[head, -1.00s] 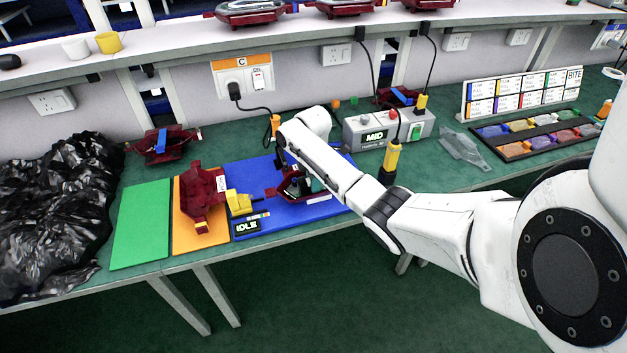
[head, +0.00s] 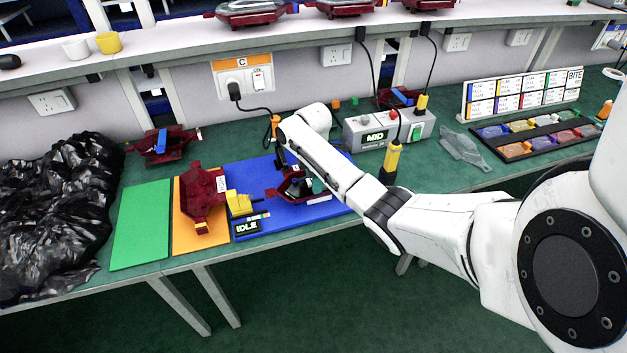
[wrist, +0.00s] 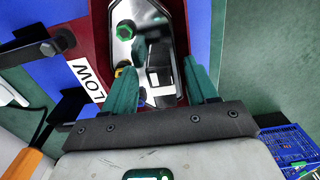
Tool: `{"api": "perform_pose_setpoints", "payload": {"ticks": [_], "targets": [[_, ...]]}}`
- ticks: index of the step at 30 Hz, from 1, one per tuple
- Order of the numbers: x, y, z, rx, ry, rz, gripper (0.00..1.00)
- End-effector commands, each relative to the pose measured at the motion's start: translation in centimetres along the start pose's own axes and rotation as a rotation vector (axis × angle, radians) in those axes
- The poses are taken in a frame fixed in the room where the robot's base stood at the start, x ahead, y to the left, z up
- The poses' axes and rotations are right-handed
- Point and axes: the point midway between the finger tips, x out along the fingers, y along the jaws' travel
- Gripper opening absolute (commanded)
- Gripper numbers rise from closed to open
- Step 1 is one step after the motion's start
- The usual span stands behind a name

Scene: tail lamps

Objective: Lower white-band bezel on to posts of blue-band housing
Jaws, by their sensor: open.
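A dark red housing (head: 290,197) with a silvery inside lies on the blue mat in the head view. The wrist view shows this housing (wrist: 94,45) close up, with a "LOW" label, a green hex nut and a black-and-white part (wrist: 160,75) inside. My gripper (wrist: 158,72) is open, its two green fingers apart on either side of that part. I cannot tell whether they touch it. In the head view my gripper (head: 317,186) is partly hidden by my arm. I cannot identify a white-band bezel. Blue bands show on a red housing (head: 163,146) at the back left.
Another red part (head: 203,194) lies on the orange mat (head: 189,240), beside a yellow block (head: 239,202). The green mat (head: 141,225) is bare. A grey "MID" box (head: 365,128) with cables stands behind my arm. Black bags (head: 55,215) fill the left end.

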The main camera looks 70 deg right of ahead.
Motion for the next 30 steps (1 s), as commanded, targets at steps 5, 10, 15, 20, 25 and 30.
{"api": "perform_pose_setpoints", "payload": {"ticks": [5,10,15,20,25,30], "targets": [[-3.3,0.1,-0.1,-0.001,0.002,0.007,0.64],[-6.5,0.2,0.0,0.0,0.002,0.009,0.64],[-8.8,0.3,0.0,0.0,0.002,0.01,0.64],[-9.7,0.2,0.0,0.0,0.001,0.01,0.64],[-9.8,0.2,0.0,0.0,0.001,0.009,0.64],[-9.8,0.2,0.0,0.0,0.001,0.009,0.64]]}}
